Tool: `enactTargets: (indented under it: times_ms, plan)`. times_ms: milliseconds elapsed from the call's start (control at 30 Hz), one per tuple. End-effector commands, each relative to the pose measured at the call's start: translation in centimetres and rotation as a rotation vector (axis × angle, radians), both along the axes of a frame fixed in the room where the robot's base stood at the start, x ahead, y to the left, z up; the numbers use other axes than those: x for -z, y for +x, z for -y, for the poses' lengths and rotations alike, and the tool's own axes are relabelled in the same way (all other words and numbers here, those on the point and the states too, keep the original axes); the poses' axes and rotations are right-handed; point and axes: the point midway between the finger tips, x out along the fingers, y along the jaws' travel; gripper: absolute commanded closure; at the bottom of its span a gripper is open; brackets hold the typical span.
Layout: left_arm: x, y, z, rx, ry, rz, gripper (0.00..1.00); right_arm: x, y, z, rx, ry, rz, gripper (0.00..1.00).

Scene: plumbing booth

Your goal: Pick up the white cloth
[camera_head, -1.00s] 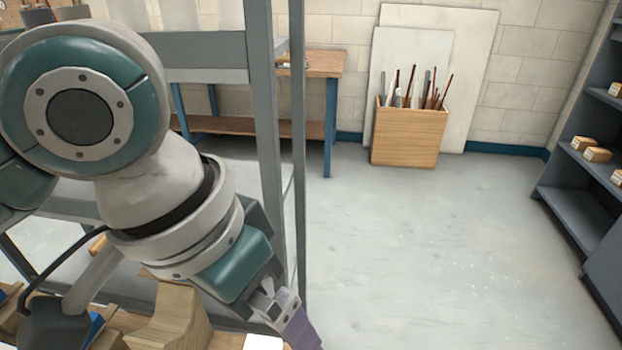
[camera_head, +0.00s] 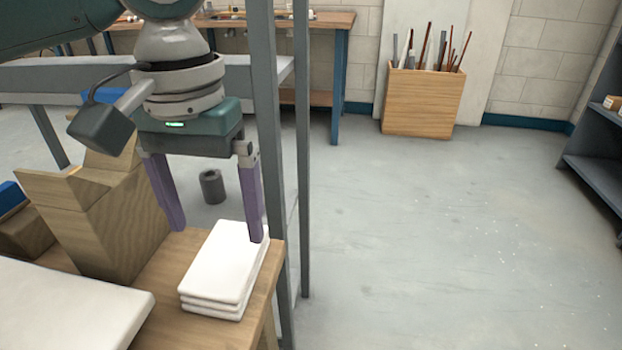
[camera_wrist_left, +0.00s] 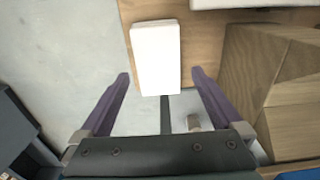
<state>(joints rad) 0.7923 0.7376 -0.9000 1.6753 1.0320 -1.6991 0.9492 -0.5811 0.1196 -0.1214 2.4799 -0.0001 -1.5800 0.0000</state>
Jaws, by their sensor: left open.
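The white cloth (camera_head: 222,265) is a folded, stacked rectangle lying flat on the wooden table near its right edge in the head view. In the left wrist view the white cloth (camera_wrist_left: 156,57) lies just ahead of the fingertips, between their lines. My left gripper (camera_head: 215,232) points down with its two purple fingers spread wide and nothing between them. Its right finger overlaps the cloth's far right corner in the picture; I cannot tell whether it touches. The fingers also show in the left wrist view (camera_wrist_left: 160,76). My right gripper is not seen.
A wooden block (camera_head: 100,215) stands left of the cloth. A white slab (camera_head: 65,305) lies at the front left of the table (camera_head: 170,334). A grey metal post (camera_head: 270,130) rises just right of the gripper. Open floor lies to the right.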

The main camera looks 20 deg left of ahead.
Motion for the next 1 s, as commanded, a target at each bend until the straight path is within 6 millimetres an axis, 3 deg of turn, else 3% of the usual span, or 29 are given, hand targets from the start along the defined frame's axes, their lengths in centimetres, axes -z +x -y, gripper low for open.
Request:
enactTargets:
  times_ms: [433,733,1000]
  plan:
    - [5.9,0.1,0.3,0.003,0.000,0.001,0.00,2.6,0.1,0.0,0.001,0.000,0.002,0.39]
    - [6.3,0.1,0.3,0.004,0.000,0.002,0.00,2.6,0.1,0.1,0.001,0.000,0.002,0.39]
    - [6.3,0.1,0.3,0.004,0.000,0.002,0.29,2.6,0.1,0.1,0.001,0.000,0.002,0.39]
